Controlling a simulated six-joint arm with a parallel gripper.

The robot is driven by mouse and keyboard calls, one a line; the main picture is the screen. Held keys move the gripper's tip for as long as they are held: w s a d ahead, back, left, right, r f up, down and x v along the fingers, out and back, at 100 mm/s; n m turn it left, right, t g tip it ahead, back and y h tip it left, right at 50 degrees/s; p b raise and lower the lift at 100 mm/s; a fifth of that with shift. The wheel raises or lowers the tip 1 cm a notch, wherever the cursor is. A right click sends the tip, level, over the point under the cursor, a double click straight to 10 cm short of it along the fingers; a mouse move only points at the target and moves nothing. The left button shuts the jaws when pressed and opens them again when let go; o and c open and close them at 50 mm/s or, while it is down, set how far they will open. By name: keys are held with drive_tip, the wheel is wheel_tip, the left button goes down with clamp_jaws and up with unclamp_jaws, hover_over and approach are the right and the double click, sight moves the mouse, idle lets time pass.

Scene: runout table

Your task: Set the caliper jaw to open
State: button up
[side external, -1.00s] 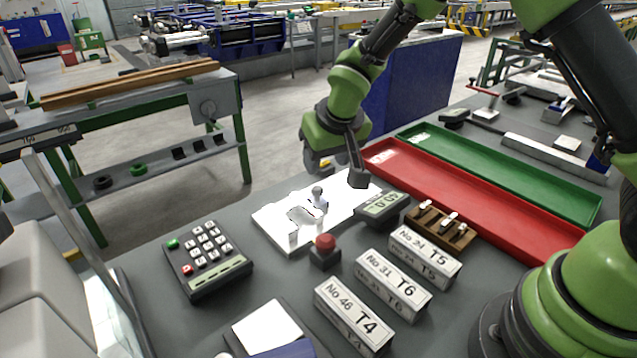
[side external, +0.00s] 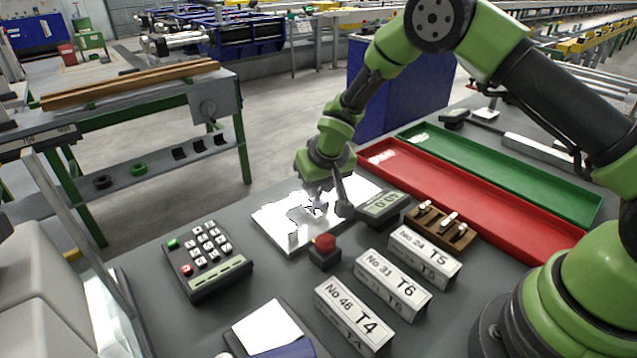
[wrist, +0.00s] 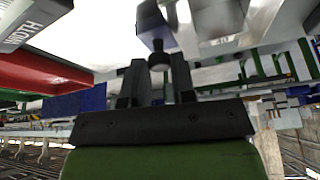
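The caliper's white plate (side external: 273,232) lies on the grey table, with pale glaring parts on it whose jaw position I cannot make out. My gripper (side external: 318,202) is low over the middle of this plate in the side view and hides part of it. In the wrist view, the two dark fingers of my gripper (wrist: 159,72) stand apart. A dark round knob (wrist: 159,61) under a dark block (wrist: 153,25) shows between the fingertips. I see no clear squeeze on it. A grey digital readout (side external: 383,206) sits right of the plate.
A red push button (side external: 325,243) stands close in front of the plate. A keypad (side external: 207,262) is to the left. Red (side external: 470,200) and green (side external: 500,175) trays lie behind.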

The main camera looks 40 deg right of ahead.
clamp_jaws()
drive_tip(key=d, duration=0.5)
drive_tip(key=o, duration=0.6)
unclamp_jaws()
drive_tip(key=shift+r, duration=0.1)
drive_tip(key=v, duration=0.9)
drive_tip(key=shift+s+r, duration=0.25)
drive_tip(key=shift+r, duration=0.05)
